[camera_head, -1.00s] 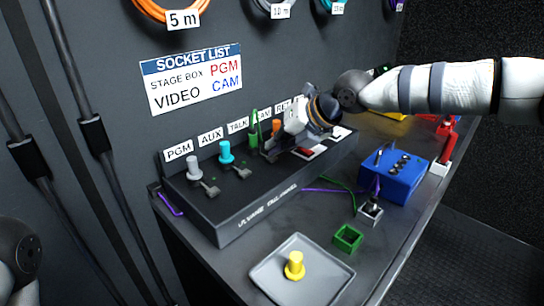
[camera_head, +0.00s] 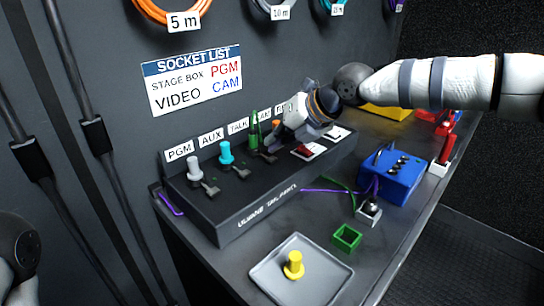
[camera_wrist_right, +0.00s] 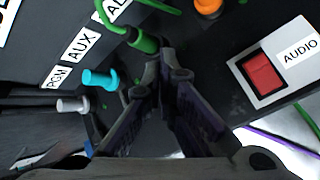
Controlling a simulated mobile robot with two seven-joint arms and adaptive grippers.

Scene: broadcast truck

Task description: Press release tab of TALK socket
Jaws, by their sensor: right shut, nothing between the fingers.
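The green plug (camera_head: 254,135) stands in the TALK socket of the black panel (camera_head: 262,205), third from the left under the TALK label (camera_head: 238,127). A dark release tab (camera_head: 268,157) shows in front of it, partly covered by my right gripper (camera_head: 272,146). My right gripper is shut and empty, its fingertips pointing down close to the tab and plug. In the right wrist view the green plug (camera_wrist_right: 143,40) is just beyond the fingertips (camera_wrist_right: 156,72); the tab is hidden there, so contact cannot be told. My left gripper is not in view.
Grey PGM plug (camera_head: 194,168) and cyan AUX plug (camera_head: 226,152) stand to the left; an orange plug (camera_wrist_right: 208,6) and a red AUDIO switch (camera_wrist_right: 262,73) are on the other side. A tray (camera_head: 262,271) with a yellow plug (camera_head: 293,265) and a blue box (camera_head: 398,177) lie in front.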

